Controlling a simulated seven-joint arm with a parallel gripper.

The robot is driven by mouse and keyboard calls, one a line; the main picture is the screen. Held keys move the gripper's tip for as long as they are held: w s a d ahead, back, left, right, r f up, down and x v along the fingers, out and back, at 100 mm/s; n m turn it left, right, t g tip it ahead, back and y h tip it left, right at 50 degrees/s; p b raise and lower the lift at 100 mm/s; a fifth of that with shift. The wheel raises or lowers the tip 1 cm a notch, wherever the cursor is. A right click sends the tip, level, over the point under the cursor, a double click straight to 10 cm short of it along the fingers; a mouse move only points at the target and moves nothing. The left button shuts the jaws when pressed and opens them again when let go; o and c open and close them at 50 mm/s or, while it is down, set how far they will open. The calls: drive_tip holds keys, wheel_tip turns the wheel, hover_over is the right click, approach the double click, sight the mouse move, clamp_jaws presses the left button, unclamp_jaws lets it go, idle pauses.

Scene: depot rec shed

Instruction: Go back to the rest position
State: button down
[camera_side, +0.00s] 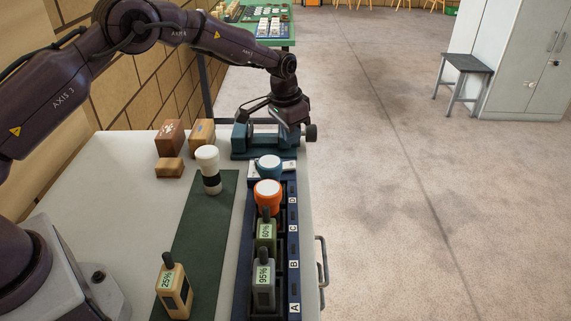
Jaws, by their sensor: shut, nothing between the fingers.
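My gripper (289,116) is at the end of my dark arm, which reaches from the left across the back of the table. It points down above the far end of the table, by a teal vise-like fixture (240,143). It is shut with nothing in it. The fingertips are small and dark here, and I cannot tell whether they touch the fixture. A blue cup (268,161) and an orange cup (267,188) stand nearer the camera than my gripper, apart from it.
A dark rack (294,283) marked with letters holds a green 60% radio-like unit (265,237) and a grey 95% one (263,288). Brown boxes (169,138) stand back left.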

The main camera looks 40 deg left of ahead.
drive_tip(key=s+r+n+t, duration=0.1)
drive_tip(key=s+r, duration=0.6)
drive_tip(key=r, duration=0.4)
drive_tip(key=s+r+t, duration=0.1)
drive_tip(key=s+r, duration=0.6)
drive_tip(key=r, duration=0.3)
drive_tip(key=s+r+n+t, duration=0.1)
drive_tip(key=s+r+n, duration=0.1)
drive_tip(key=s, duration=2.1)
drive_tip(key=shift+t, duration=0.4)
